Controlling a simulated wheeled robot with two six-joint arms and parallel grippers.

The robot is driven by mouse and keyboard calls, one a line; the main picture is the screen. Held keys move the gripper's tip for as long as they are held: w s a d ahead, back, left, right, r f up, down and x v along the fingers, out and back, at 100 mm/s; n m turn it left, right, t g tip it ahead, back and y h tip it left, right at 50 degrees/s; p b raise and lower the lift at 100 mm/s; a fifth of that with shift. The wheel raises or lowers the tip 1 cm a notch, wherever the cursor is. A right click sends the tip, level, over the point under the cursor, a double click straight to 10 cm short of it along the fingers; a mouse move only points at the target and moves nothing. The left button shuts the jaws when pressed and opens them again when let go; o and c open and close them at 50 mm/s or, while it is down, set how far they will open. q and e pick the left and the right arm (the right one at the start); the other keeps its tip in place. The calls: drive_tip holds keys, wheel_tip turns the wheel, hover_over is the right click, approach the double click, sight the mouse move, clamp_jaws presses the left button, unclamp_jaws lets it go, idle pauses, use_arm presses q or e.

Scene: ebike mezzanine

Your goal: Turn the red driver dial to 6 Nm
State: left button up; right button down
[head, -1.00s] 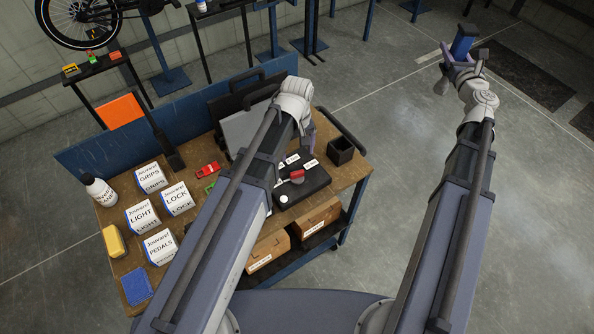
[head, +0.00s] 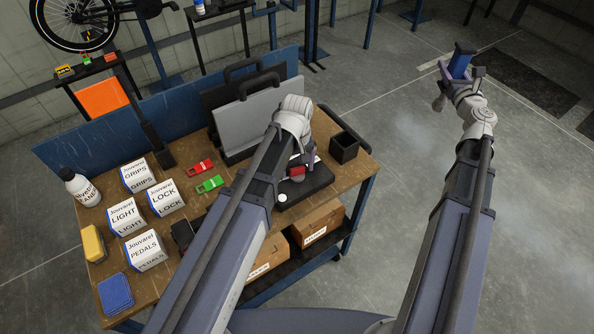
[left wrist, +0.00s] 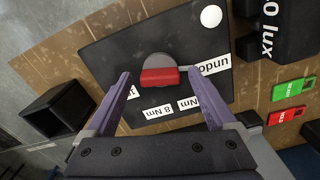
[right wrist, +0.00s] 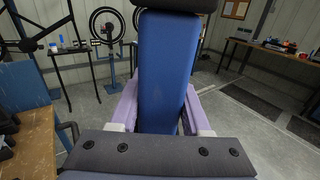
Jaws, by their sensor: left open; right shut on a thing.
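The red dial (left wrist: 160,76) is a red bar on a grey round base, set in a black panel (left wrist: 108,50). In the head view the red dial (head: 297,171) shows beside my left forearm. White labels lie below it in the left wrist view: one reads 8 Nm (left wrist: 158,111), another ends in Nm (left wrist: 189,103), and a left one is partly hidden by a finger. My left gripper (left wrist: 168,80) is open, one finger on each side of the dial, apart from it. My right gripper (head: 461,68) is shut on a blue block-like object (right wrist: 165,75) with a dark top.
The bench (head: 190,235) also carries several white boxes (head: 147,250), a red clip-like item (head: 200,167), a green one (head: 210,184) and a black open bin (head: 345,146). A grey case (head: 258,118) stands behind the panel. The floor under my right arm is clear.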

use_arm(q)
drive_tip(key=c, duration=1.4)
drive_tip(key=shift+m, duration=0.3)
drive_tip(key=m, duration=0.4)
drive_tip(key=shift+m, duration=2.5)
